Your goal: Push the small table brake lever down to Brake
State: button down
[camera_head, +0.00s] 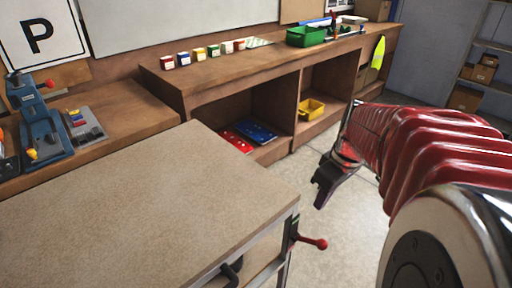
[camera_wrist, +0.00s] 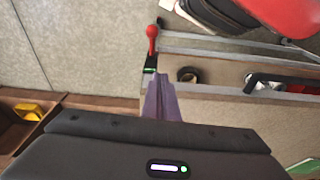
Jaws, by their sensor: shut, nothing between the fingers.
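The small table (camera_head: 150,200) has a speckled beige top and a metal frame. Its brake lever (camera_head: 318,243) has a red ball knob and sticks out to the right from a dark plate at the table's right front corner. The lever also shows in the wrist view (camera_wrist: 152,34), upright in that picture, above a dark plate with a green mark. My gripper (camera_head: 321,196) is shut and empty, above the lever and a little beyond the table corner. In the wrist view its fingertips (camera_wrist: 158,78) point at the lever's plate; contact cannot be told.
A black handle (camera_head: 232,270) hangs on the table's front side. A wooden workbench (camera_head: 215,75) runs along the wall with small colored boxes and a green bin (camera_head: 306,37). A blue tool (camera_head: 45,125) stands at the left. Bare floor (camera_head: 350,235) lies right of the table.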

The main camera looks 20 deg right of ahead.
send_over(324, 240)
jog(key=d, duration=0.1)
notch_tip(324, 240, down, 2)
jog(key=shift+s+d+f+n+y, duration=0.1)
jog(key=shift+d+n+y, duration=0.1)
jog(key=shift+n+y, duration=0.2)
jog(key=shift+f, duration=0.1)
jog(key=x, duration=0.9)
jog(key=shift+a+f, duration=0.1)
jog(key=shift+f, duration=0.25)
jog(key=f, duration=0.1)
jog(key=s+f, duration=0.1)
jog(key=f, duration=0.1)
jog(key=shift+a+f, duration=0.1)
jog(key=shift+f, duration=0.4)
jog(key=shift+s, duration=0.1)
